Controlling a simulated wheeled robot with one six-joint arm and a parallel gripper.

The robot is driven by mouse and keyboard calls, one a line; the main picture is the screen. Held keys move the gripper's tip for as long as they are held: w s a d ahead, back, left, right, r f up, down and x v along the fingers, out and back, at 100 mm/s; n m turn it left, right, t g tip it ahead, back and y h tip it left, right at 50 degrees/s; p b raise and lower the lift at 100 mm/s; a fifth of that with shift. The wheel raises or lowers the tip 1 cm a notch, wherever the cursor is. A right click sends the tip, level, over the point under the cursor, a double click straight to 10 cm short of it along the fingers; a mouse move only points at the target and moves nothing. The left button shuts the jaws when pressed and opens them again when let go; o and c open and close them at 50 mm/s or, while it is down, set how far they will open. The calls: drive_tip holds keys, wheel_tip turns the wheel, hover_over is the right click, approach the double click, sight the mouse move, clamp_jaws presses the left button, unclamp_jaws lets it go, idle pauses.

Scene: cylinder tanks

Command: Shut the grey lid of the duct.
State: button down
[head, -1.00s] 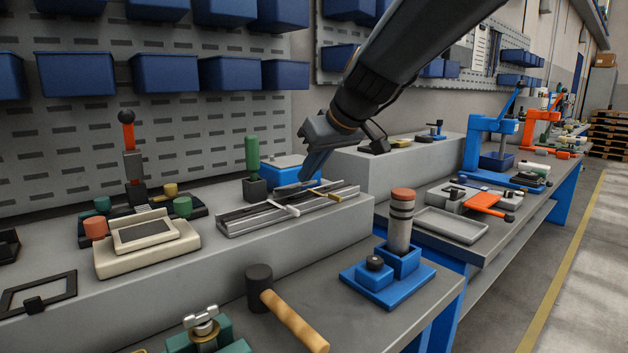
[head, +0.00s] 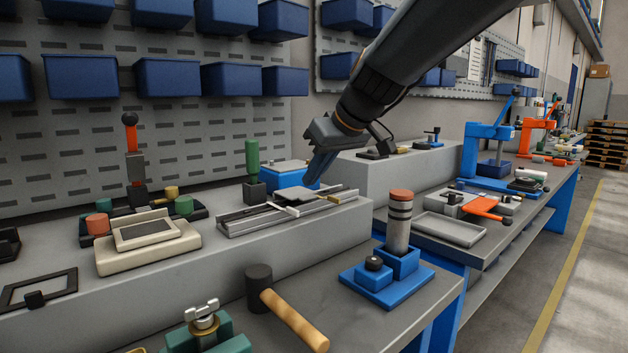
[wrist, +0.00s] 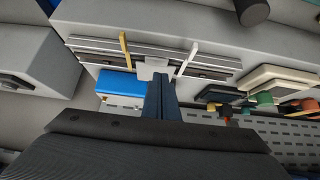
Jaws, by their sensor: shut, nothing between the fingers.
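The duct (head: 250,224) is a long metal channel on the raised grey bench block. It also shows in the wrist view (wrist: 95,46). The grey lid (head: 299,195) is a small flat plate about midway along the duct, and looks nearly flat over it; whether it is fully down I cannot tell. In the wrist view the lid (wrist: 152,71) lies between a yellow strip (wrist: 125,50) and a white strip (wrist: 188,58) crossing the channel. My gripper (head: 313,182) is shut and empty, its tips at the lid's far edge; touching or apart is unclear.
A blue box (head: 290,175) stands right behind the duct and a green-handled tool (head: 252,165) behind its left part. A beige device (head: 146,238) is to the left. A blue stand with a grey cylinder (head: 398,222) is on the lower bench in front.

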drive_tip(key=s+d+f+m+g+h+p, duration=0.1)
drive_tip(key=s+d+f, duration=0.4)
drive_tip(key=s, duration=0.1)
drive_tip(key=s+d+f+m+g+h+p, duration=0.1)
drive_tip(key=s+d+f+m+p, duration=0.1)
drive_tip(key=s+d+f, duration=0.2)
drive_tip(key=s+d+f+m+g+h+p, duration=0.1)
drive_tip(key=s+d+f+m, duration=0.1)
drive_tip(key=s+d+f, duration=0.3)
drive_tip(key=shift+s+d+f+g, duration=0.15)
drive_tip(key=shift+s+d, duration=0.1)
drive_tip(key=shift+s, duration=0.45)
drive_tip(key=shift+s+d+f+g, duration=0.15)
drive_tip(key=shift+s+d, duration=0.05)
drive_tip(key=shift+s, duration=0.5)
drive_tip(key=s+d+f+m+g+h+p, duration=0.1)
drive_tip(key=s+d+f+p, duration=0.1)
drive_tip(key=s, duration=0.4)
drive_tip(key=s+d+f+m+g+h+p, duration=0.1)
drive_tip(key=s+d+f+m+p, duration=0.1)
drive_tip(key=s+d+f, duration=0.1)
drive_tip(key=s+d, duration=0.1)
drive_tip(key=s, duration=0.1)
drive_tip(key=shift+s+f+g, duration=0.3)
drive_tip(key=shift+s, duration=0.05)
